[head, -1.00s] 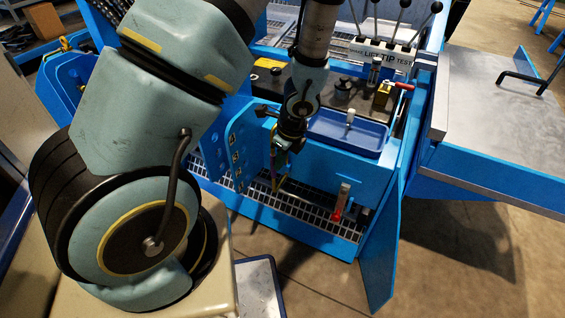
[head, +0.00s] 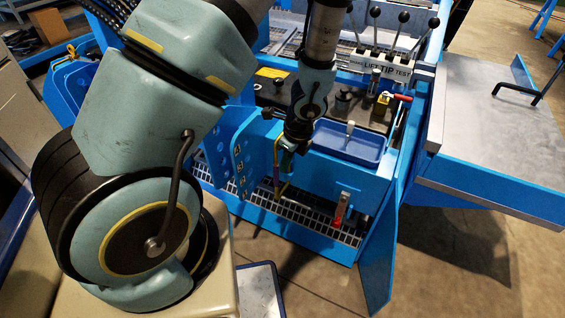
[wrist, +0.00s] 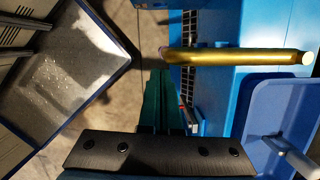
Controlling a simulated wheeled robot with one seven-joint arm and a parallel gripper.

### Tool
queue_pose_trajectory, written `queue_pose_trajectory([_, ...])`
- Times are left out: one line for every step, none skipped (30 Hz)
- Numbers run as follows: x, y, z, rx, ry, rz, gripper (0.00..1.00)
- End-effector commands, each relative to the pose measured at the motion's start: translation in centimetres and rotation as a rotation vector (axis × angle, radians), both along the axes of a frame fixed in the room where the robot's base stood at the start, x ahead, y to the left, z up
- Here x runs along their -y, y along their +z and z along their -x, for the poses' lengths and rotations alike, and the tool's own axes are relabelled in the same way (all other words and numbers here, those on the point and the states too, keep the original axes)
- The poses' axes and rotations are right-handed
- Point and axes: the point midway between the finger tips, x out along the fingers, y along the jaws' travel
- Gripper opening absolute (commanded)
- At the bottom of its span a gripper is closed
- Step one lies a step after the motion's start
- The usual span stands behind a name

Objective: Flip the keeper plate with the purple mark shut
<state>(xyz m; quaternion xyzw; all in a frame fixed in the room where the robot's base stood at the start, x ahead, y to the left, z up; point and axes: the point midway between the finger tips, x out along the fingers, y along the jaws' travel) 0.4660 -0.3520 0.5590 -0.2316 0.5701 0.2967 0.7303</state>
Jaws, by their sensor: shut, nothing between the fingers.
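My gripper (head: 287,162) hangs beside the front of the blue machine in the head view, close to its slotted side plate. Its green fingers (wrist: 163,105) are shut and empty in the wrist view. A thin purple strip (head: 277,152) shows just left of the gripper, perhaps the marked keeper plate, but its shape and hinge are too small to tell. A yellow bar (wrist: 240,57) lies across the wrist view just beyond the fingertips.
A blue tray (head: 350,150) sits on the machine right of my gripper. A red-handled clamp (head: 340,212) stands below it by the grating (head: 300,214). Several black-knobbed levers (head: 404,17) stand at the back. A grey-topped table (head: 480,110) is at right.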

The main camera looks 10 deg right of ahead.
Motion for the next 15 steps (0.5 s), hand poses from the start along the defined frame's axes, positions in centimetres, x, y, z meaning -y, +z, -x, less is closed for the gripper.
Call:
queue_pose_trajectory([0.2, 1.6, 0.1, 0.000, 0.000, 0.000, 0.00])
queue_pose_trajectory([0.3, 2.0, 0.1, 0.000, 0.001, 0.000, 0.00])
queue_pose_trajectory([0.5, 2.6, 0.1, 0.000, 0.002, 0.000, 0.00])
queue_pose_trajectory([0.6, 3.0, 0.2, 0.000, 0.002, 0.000, 0.00])
queue_pose_trajectory([0.7, 3.5, 0.2, 0.000, 0.002, 0.001, 0.00])
queue_pose_trajectory([0.8, 4.0, 0.3, 0.000, 0.002, 0.001, 0.00])
queue_pose_trajectory([0.9, 4.4, 0.3, -0.001, 0.002, 0.000, 0.00])
queue_pose_trajectory([1.0, 4.7, 0.4, -0.001, 0.002, 0.000, 0.00])
queue_pose_trajectory([1.1, 5.1, 0.4, -0.001, 0.002, 0.000, 0.00])
queue_pose_trajectory([1.2, 5.4, 0.5, 0.000, 0.002, 0.000, 0.00])
queue_pose_trajectory([1.3, 5.6, 0.5, 0.000, 0.003, 0.000, 0.00])
queue_pose_trajectory([1.3, 5.8, 0.5, 0.000, 0.003, 0.000, 0.00])
queue_pose_trajectory([1.4, 5.9, 0.5, -0.001, 0.003, -0.001, 0.00])
queue_pose_trajectory([1.4, 5.9, 0.5, 0.000, 0.004, 0.000, 0.00])
queue_pose_trajectory([1.4, 6.0, 0.5, -0.001, 0.004, -0.001, 0.00])
